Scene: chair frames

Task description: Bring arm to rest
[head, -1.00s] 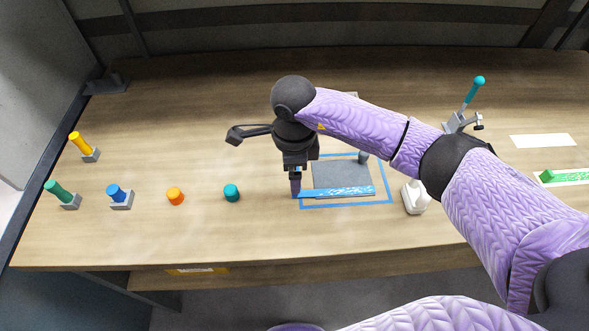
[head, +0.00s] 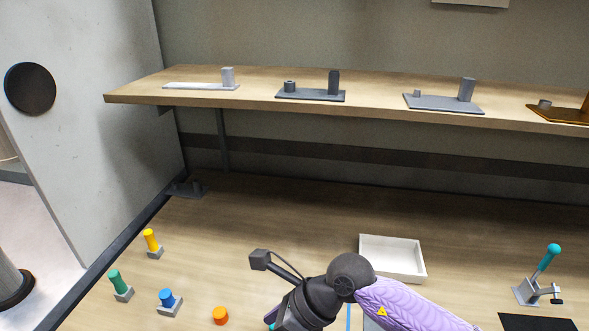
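My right arm (head: 405,303) comes in from the lower right, in a purple sleeve with a black wrist. The body of my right gripper (head: 290,315) hangs over the table at the bottom edge. Its fingertips are cut off, so I cannot see whether it is open or holds anything. A grey plate (head: 371,325) and a strip of blue tape (head: 348,317) show only in part beside the arm. My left gripper is not in view.
An orange cap (head: 220,316) and blue (head: 167,298), green (head: 118,282) and yellow (head: 151,240) pegs stand at left. A white tray (head: 392,258) lies behind the wrist. A teal-knobbed clamp (head: 540,275) stands right. A shelf (head: 260,100) with brackets spans the back.

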